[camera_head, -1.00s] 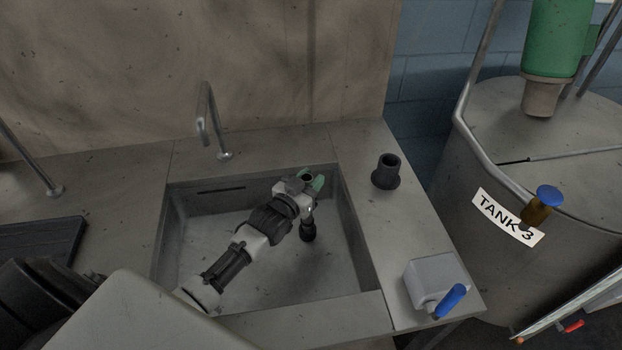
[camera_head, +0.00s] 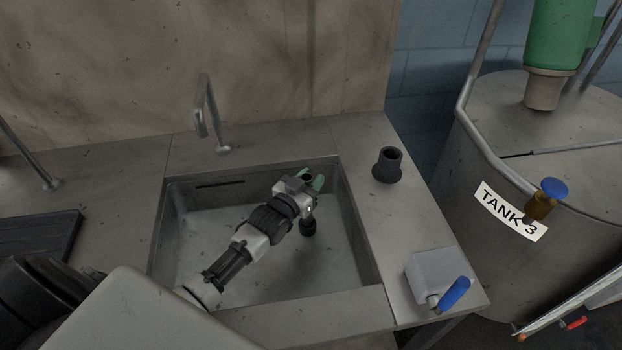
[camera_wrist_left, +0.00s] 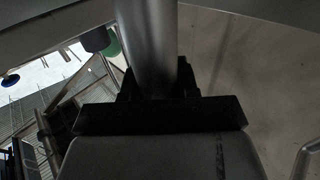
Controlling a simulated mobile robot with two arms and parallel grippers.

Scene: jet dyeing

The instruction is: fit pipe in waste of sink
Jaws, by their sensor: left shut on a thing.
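My left gripper (camera_head: 311,184), with green fingertips, is shut on the dark pipe (camera_head: 308,228) inside the sink (camera_head: 230,270), near its back right corner. The pipe looks about upright, its open top between the fingers and its wider lower end close to the sink floor. In the left wrist view the pipe (camera_wrist_left: 150,40) is a smooth grey cylinder between the black fingers. The waste does not show. I cannot tell whether the pipe's lower end is in it or above it. My right gripper is not in view.
A dark flared fitting (camera_head: 387,165) stands on the counter right of the sink. A white box (camera_head: 436,274) with a blue handle sits at the front right. A tap (camera_head: 208,115) rises behind the sink. Tank 3 (camera_head: 490,180) stands to the right.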

